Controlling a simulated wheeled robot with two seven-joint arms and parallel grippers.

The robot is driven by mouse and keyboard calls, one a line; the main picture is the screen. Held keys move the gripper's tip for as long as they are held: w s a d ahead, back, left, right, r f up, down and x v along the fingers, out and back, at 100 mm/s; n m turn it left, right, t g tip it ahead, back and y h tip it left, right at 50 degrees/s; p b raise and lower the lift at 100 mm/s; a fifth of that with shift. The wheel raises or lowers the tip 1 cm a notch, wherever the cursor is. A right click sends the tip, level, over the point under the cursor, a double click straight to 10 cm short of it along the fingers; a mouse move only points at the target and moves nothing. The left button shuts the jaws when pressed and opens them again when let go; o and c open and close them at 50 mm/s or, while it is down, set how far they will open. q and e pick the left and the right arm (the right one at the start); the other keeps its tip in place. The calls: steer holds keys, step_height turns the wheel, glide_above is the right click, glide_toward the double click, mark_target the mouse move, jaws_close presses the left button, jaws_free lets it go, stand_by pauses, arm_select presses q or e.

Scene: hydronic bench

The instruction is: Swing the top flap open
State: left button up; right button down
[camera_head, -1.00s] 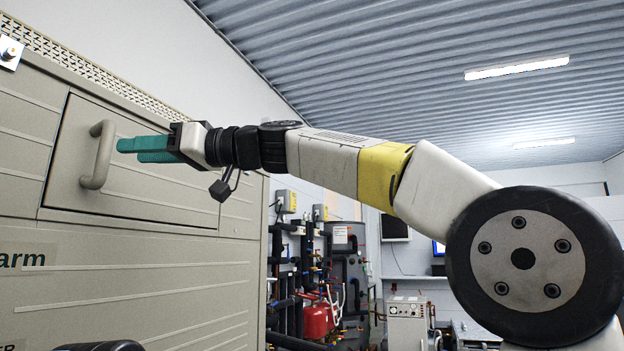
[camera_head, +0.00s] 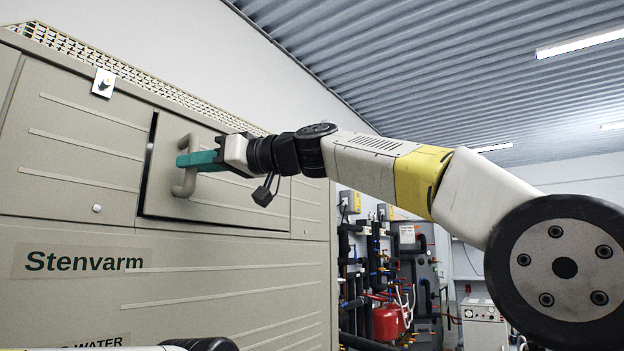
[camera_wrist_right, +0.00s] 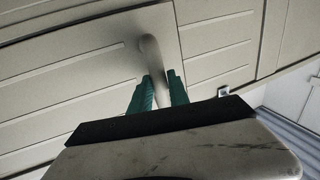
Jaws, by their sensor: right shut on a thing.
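The top flap (camera_head: 255,208) is a beige ribbed panel high on the front of a beige cabinet. It stands slightly ajar, with a dark gap along its left edge. Its bar handle (camera_head: 189,185) is near that edge. My right gripper (camera_head: 184,161) has teal fingers shut on the handle; the far finger is partly hidden. In the right wrist view the handle (camera_wrist_right: 150,48) runs between the fingers (camera_wrist_right: 161,82). My left gripper is not in view.
The cabinet (camera_head: 60,230) carries the word "Stenvarm" below the flap. A small metal latch plate (camera_head: 103,83) sits at the cabinet's top edge, left of the flap. Pipework and a red vessel (camera_head: 388,322) stand to the right, behind my arm.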

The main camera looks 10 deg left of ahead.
steer(key=d, duration=0.8)
steer(key=shift+s+d+r, duration=0.15)
steer(key=shift+s+d, duration=0.05)
steer(key=shift+s, duration=0.15)
steer(key=w+d, duration=0.1)
steer(key=d, duration=0.8)
steer(key=shift+d, duration=0.25)
steer(key=shift+w, duration=0.1)
steer(key=w+d, duration=0.3)
steer(key=d, duration=0.5)
steer(key=shift+w+d+f, duration=0.2)
steer(key=shift+d, duration=0.2)
steer(key=w+d, duration=0.5)
steer(key=d, duration=0.2)
steer(key=shift+w+d, duration=0.15)
steer(key=shift+d, duration=0.15)
